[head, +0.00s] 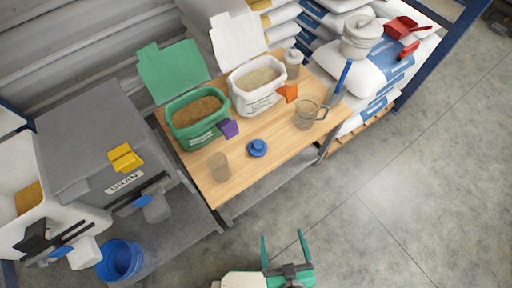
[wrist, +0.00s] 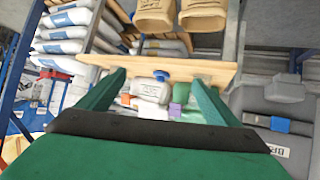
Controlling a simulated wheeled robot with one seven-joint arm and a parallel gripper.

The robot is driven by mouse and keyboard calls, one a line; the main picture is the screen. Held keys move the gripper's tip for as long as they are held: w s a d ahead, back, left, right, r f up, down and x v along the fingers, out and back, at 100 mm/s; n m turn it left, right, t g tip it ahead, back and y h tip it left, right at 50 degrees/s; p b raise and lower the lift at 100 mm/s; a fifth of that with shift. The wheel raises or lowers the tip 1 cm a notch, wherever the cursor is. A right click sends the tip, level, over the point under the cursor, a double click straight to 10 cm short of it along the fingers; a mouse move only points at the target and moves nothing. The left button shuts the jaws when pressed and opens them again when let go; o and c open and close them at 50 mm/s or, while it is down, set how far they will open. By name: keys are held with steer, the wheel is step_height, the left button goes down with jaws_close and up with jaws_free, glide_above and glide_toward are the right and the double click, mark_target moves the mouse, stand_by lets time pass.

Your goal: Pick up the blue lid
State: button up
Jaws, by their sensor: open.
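The blue lid (head: 257,147) is a small round disc with a raised knob, lying on the wooden table (head: 225,190) near its front edge. It also shows small in the wrist view (wrist: 161,76), between my fingers but well beyond them. My gripper (head: 283,236) is green, open and empty. It is over the floor in front of the table, apart from the lid. Its two fingers frame the wrist view (wrist: 158,78).
On the table stand a clear cup (head: 219,167), a clear jug (head: 307,115), a green tub (head: 195,134) and a white tub (head: 256,101). A grey bran hopper (head: 105,150) and blue bucket (head: 120,260) are at left, stacked sacks (head: 352,70) at back right. The right floor is clear.

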steer(key=w+d+f+n+g, duration=0.1)
steer(key=w+d+f+g, duration=0.1)
steer(key=w+d+f, duration=0.3)
steer(key=w+d+f+n+g, duration=0.15)
steer(key=w+d, duration=0.25)
steer(key=d, duration=0.4)
steer(key=w+d+r+g+h, duration=0.1)
steer(key=w+d+g+h, duration=0.15)
steer(key=w, duration=1.15)
steer(key=m+g+y, duration=0.1)
steer(key=g, duration=0.4)
glide_toward(258, 145)
steer(key=shift+w+d, duration=0.35)
steer(key=shift+d, duration=0.4)
steer(key=shift+s+a+f+g, duration=0.2)
steer(key=shift+a+f+g, duration=0.1)
steer(key=shift+a, duration=0.3)
step_height(258, 145, down, 10)
steer(key=shift+a+r, duration=0.1)
steer(key=c, duration=1.1)
